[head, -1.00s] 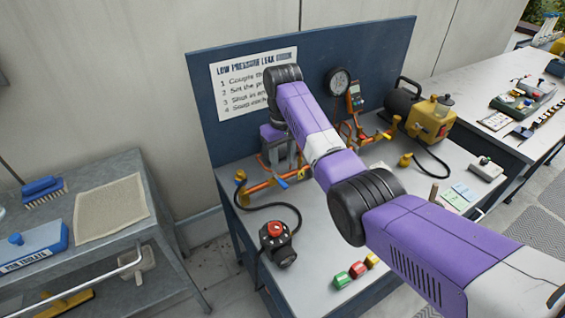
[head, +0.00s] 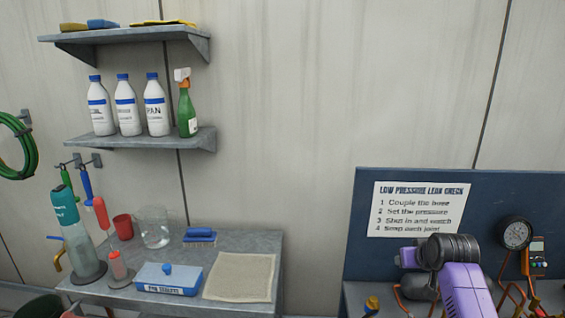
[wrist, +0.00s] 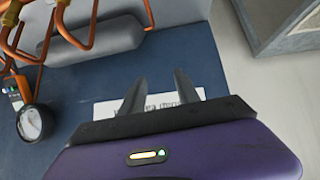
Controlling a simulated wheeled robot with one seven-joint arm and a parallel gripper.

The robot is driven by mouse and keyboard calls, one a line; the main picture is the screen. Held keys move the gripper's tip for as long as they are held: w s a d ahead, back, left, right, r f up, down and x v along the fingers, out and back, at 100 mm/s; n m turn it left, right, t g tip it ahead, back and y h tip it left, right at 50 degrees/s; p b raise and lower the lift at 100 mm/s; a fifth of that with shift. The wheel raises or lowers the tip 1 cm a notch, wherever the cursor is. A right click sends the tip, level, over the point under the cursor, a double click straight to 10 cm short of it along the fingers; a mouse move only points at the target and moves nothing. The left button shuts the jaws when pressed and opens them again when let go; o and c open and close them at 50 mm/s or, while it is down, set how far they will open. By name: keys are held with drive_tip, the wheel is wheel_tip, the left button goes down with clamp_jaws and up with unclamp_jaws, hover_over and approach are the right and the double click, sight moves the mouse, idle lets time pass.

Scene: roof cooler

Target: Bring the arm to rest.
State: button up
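My arm (head: 462,282) rises at the lower right of the head view, in front of the blue board. My gripper (wrist: 160,77) shows in the wrist view with its two dark fingers apart and nothing between them. Beyond the fingers is the white instruction sheet (wrist: 112,108), partly hidden by the gripper. The sheet also shows whole in the head view (head: 418,209). The fingers cannot be made out in the head view.
The blue board (head: 365,255) stands behind the arm, with a round gauge (head: 515,233) and orange pipes (wrist: 76,24). At left are a grey bench (head: 255,242) with a cloth, beaker and blue box, and shelves (head: 140,137) with bottles. Open wall lies between.

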drive_tip(key=s+a+f+t, duration=0.3)
drive_tip(key=s+a+t, duration=0.15)
drive_tip(key=s, duration=0.45)
drive_tip(key=s+a+f+t, duration=0.25)
drive_tip(key=s+a, duration=0.25)
drive_tip(key=s, duration=0.4)
drive_tip(key=s+a+r, duration=0.1)
drive_tip(key=s+a, duration=0.1)
drive_tip(key=s, duration=1.2)
drive_tip(key=s+a+r+y, duration=0.1)
drive_tip(key=s+a+r, duration=0.1)
drive_tip(key=s, duration=1.2)
drive_tip(key=s+a+r+g, duration=0.1)
drive_tip(key=s+a+r, duration=0.1)
drive_tip(key=s, duration=1.2)
drive_tip(key=shift+n, duration=0.4)
drive_tip(key=shift+s+d, duration=0.1)
